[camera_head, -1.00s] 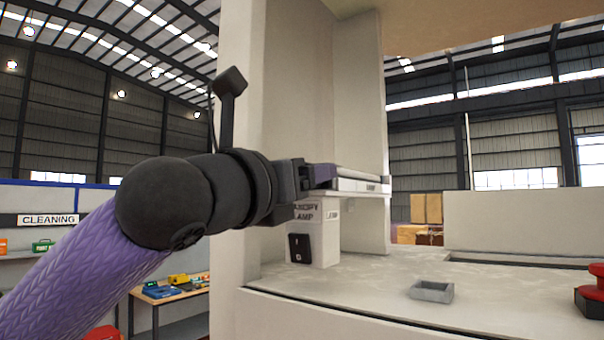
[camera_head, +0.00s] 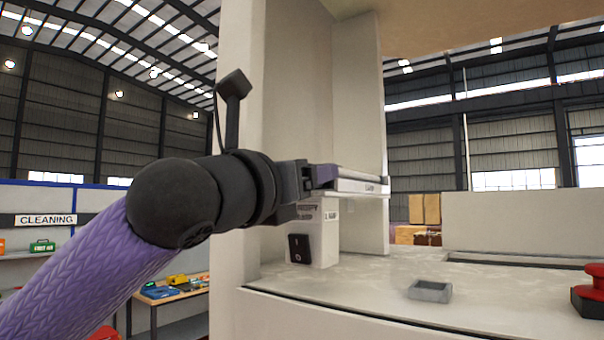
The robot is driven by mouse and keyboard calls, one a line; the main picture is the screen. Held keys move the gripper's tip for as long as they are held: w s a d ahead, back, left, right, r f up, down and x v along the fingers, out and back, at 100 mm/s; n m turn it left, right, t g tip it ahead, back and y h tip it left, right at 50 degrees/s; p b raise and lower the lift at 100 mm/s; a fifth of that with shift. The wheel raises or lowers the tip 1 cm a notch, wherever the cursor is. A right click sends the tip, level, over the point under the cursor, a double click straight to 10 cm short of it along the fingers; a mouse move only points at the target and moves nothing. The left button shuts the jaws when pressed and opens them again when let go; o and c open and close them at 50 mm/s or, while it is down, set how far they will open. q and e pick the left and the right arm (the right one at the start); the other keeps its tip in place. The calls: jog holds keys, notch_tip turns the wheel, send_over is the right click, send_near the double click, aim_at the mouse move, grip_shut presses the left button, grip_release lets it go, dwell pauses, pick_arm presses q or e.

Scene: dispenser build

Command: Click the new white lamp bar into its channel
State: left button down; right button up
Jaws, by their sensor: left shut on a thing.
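My left gripper (camera_head: 318,178) reaches in from the left, in front of the pale upright panels of the dispenser. It is shut on the white lamp bar (camera_head: 362,186), which lies roughly level and points right. Part of the bar is hidden by the gripper's fingers. The bar is just above a white box with a lamp label (camera_head: 326,232) and a black switch. I cannot tell whether the bar touches the box or the ledge there. The channel cannot be made out. My right gripper is not in view.
Tall panels (camera_head: 355,130) stand behind the bar. A workbench with tools (camera_head: 175,291) is at lower left, and cardboard boxes (camera_head: 424,210) are behind.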

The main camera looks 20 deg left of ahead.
pick_arm(q)
jog(key=shift+w+d, duration=0.1)
jog(key=shift+w, duration=0.05)
grip_release()
dwell(0.6)
jog(key=shift+b+v, duration=0.65)
jog(key=shift+v, duration=2.35)
